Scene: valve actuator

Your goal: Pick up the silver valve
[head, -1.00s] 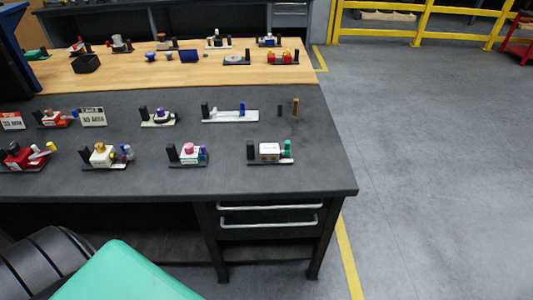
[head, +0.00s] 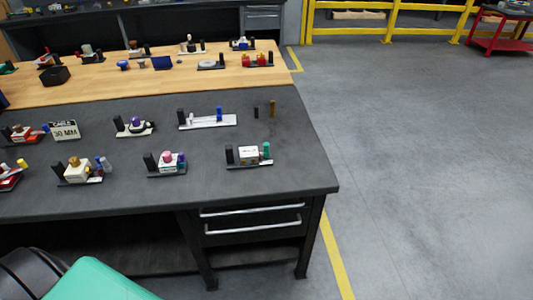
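Several small valve assemblies stand on dark bases on the grey-black bench top. They include a white one with a green knob (head: 249,155), one with a pink knob (head: 168,162), one with a gold cap (head: 78,170) and one with a purple knob (head: 135,126). A long light-coloured plate with a blue post (head: 208,121) lies behind them. A grey disc-like piece (head: 211,65) sits on the wooden surface farther back. I cannot tell surely which piece is the silver valve. Neither of my grippers is in view.
The dark bench (head: 290,183) has drawers with metal handles below its front right corner. A wooden tabletop (head: 100,92) adjoins behind it. Open grey floor (head: 420,190) lies to the right. A yellow railing (head: 400,22) and a red cart (head: 497,42) stand at the back right.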

